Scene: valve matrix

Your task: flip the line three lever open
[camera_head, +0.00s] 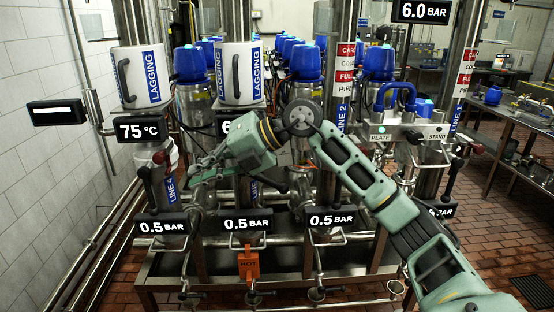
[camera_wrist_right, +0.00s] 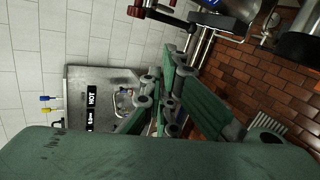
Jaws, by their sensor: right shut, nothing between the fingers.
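The label of line four (camera_head: 170,190) is at the left, line two (camera_head: 342,118) right of centre, and line one (camera_head: 455,120) at the right. The line three pipe stands between four and two, mostly hidden behind my right forearm. A dark handle (camera_head: 274,185) shows just below the forearm; I cannot tell for sure whether it is the line three lever. My right gripper (camera_head: 196,174) is shut and empty, between the line four and line three pipes. In the right wrist view its fingers (camera_wrist_right: 163,103) are together, with no lever between them. My left gripper is out of view.
A red and black lever (camera_head: 159,157) is at line four, left of the gripper. Pressure displays (camera_head: 247,222) run in a row below. A tiled wall (camera_head: 35,170) bounds the left. Brick floor (camera_head: 500,250) shows at right.

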